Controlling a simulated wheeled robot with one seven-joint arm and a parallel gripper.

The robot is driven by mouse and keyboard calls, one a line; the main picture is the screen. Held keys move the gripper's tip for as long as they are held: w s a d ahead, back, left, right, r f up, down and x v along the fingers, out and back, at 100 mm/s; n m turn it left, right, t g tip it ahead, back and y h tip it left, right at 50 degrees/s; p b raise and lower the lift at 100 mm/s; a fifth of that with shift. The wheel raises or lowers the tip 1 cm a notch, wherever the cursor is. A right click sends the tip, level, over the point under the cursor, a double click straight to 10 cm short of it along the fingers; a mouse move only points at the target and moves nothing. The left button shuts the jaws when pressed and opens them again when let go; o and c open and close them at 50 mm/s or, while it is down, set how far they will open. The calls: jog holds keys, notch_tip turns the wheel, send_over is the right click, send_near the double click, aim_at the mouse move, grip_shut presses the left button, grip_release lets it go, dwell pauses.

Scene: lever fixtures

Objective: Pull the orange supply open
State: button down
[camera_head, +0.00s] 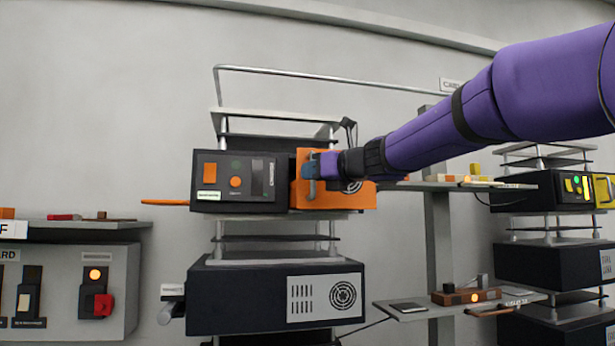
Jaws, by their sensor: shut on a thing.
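The orange supply (297,195) is an orange-faced unit set in the rack at the middle, right of a dark panel with an orange button and a small lit label. Its front carries an upright grey handle (308,188) at its left part and a round fan grille at its right. My gripper (313,166), at the end of my purple arm, reaches in from the right and is shut on the handle. The fingers and my wrist hide part of the handle and the upper right of the orange face. I cannot tell how far the supply stands out.
A dark unit with vents (265,293) sits lower in the same rack. A thin orange bar (165,202) sticks out left of the rack. Shelves with small parts (455,182) stand to the right, near another rack (545,198). A grey switch box (62,285) is at lower left.

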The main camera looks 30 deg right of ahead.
jog(key=s, duration=0.1)
jog(key=s+a, duration=0.1)
jog(key=s, duration=0.1)
jog(key=shift+s, duration=0.15)
jog(key=c, duration=1.1)
grip_release()
jog(key=shift+c, duration=0.2)
jog(key=v, duration=1)
jog(key=shift+s, duration=0.4)
